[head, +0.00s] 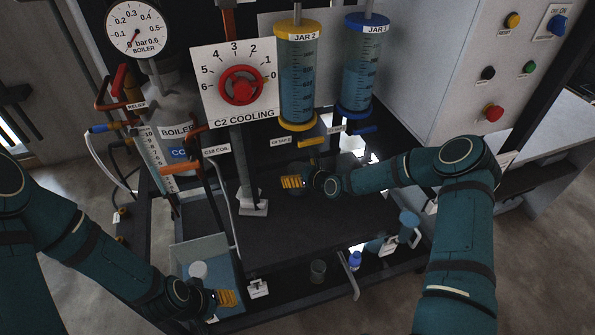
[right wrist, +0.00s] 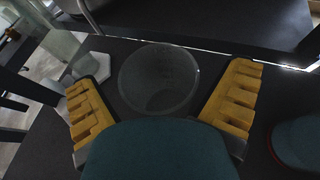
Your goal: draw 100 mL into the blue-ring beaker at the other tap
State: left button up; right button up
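Jar 2 (head: 297,80), with yellow caps, and jar 1 (head: 361,70), with blue caps, hold bluish liquid. A yellow tap (head: 311,142) sits under jar 2 and a blue tap (head: 365,130) under jar 1. My right gripper (head: 291,182) is over the dark deck, below the yellow tap in the picture. In the right wrist view its fingers are apart, with a clear round vessel (right wrist: 160,80) between them and narrow gaps at both sides. No blue ring shows on it; the head view does not show it clearly. My left gripper (head: 227,298) is low, beside a blue-grey bin; its finger gap is hidden.
A post with a pale foot (head: 253,206) stands left of my right gripper. The bin (head: 190,247) holds a white vessel (head: 198,270). The dark deck (head: 330,215) has bare room.

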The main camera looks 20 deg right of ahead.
jog(key=shift+r, duration=0.2)
jog(key=p+v, duration=0.2)
jog(key=v, duration=1)
jog(key=s+a+f+n+g, duration=0.1)
jog(key=s+a+n, duration=0.2)
jog(key=a+n, duration=0.1)
jog(key=s+a+f+n+g, duration=0.2)
jog(key=s+a+n, duration=0.1)
jog(key=a+n, duration=0.1)
jog(key=s+a+f+n+g+y, duration=0.1)
jog(key=s+a+f+n+g, duration=0.1)
jog(key=s+a+n, duration=0.1)
jog(key=shift+s+a+n, duration=0.2)
jog(key=shift+a+n, duration=0.3)
jog(key=shift+n, duration=0.5)
jog(key=s+a+f+n+g+h, duration=0.2)
jog(key=s+n+g, duration=0.3)
jog(key=s+n, duration=1)
jog(key=shift+a+f+n+g+h, duration=0.2)
jog(key=shift+n+g+h, duration=0.1)
jog(key=shift+n, duration=0.5)
